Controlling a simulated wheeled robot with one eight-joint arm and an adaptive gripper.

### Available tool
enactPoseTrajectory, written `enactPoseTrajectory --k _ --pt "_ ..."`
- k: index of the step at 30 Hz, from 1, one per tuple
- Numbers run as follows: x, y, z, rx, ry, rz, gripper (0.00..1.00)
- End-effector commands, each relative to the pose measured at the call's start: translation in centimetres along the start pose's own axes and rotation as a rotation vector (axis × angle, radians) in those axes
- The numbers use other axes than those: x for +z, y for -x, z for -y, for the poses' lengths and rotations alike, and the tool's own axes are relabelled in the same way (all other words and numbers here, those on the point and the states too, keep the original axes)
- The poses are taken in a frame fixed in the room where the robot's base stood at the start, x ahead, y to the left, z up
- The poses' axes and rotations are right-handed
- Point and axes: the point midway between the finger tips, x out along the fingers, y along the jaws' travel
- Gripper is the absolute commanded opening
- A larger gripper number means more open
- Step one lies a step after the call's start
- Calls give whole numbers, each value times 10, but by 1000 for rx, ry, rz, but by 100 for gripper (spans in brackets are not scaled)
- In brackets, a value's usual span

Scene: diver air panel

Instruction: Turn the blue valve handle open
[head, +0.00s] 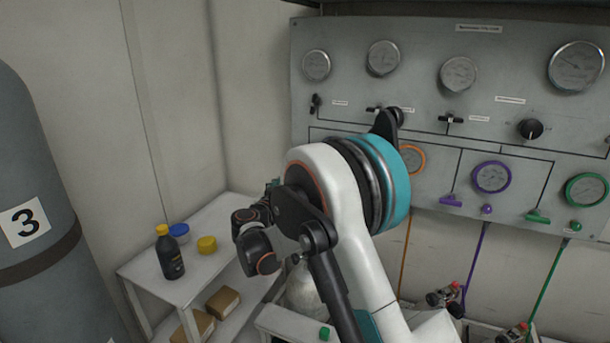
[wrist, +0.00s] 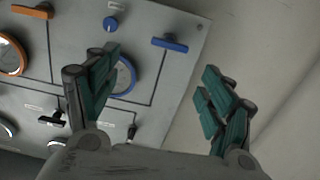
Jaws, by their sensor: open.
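The blue valve handle (wrist: 170,43) is a short bar on the grey panel, in the upper middle of the wrist view. It lies roughly crosswise to the dark line that runs to it. My gripper (wrist: 160,64) is open, with teal-padded fingers on both sides of the wrist view. The handle shows beyond the gap between the fingertips, and nothing is held. No contact with it is visible. A blue knob (wrist: 110,24) and a blue-ringed gauge (wrist: 124,76) are to its left; the left finger partly covers the gauge. In the head view my arm hides the handle.
An orange handle (wrist: 38,11) and orange-ringed gauge (wrist: 11,54) are farther left. The panel (head: 345,95) also carries purple and green fittings. Bare wall is right of the panel edge in the wrist view.

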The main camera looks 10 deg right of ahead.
Motion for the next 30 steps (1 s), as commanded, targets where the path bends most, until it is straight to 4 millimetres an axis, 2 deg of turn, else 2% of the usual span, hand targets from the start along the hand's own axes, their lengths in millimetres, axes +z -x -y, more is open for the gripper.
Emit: enactPoseTrajectory --k 3,8,11,24,30 --pt "7 0 15 -9 -20 -41 75" --pt "10 -4 20 -12 -30 -59 75" --pt "10 -14 20 -11 -30 -59 75" --pt "7 -96 20 -10 -29 -57 75" --pt "4 -124 21 -11 -29 -57 75"
